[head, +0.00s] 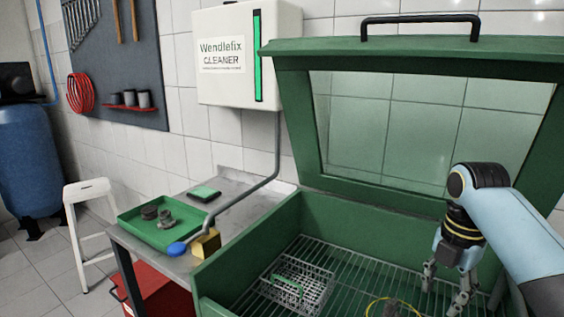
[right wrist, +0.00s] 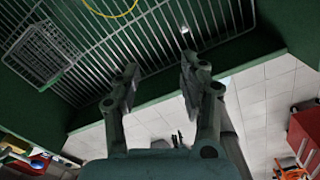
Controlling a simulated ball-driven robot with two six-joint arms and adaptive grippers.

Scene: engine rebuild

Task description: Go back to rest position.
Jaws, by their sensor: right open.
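My right gripper (head: 448,288) is open and empty over the right part of the green parts washer (head: 330,222). It also shows in the right wrist view (right wrist: 155,85), its two fingers apart with nothing between them, near the washer's wire rack (right wrist: 150,40). My left gripper is not in view.
The washer's lid (head: 420,45) stands open. A wire basket (head: 295,283) sits on the rack, with a yellow ring (head: 375,301) to its right. A side table (head: 230,180) at left holds a green tray (head: 140,232) with dark parts. A white stool (head: 88,190) stands farther left.

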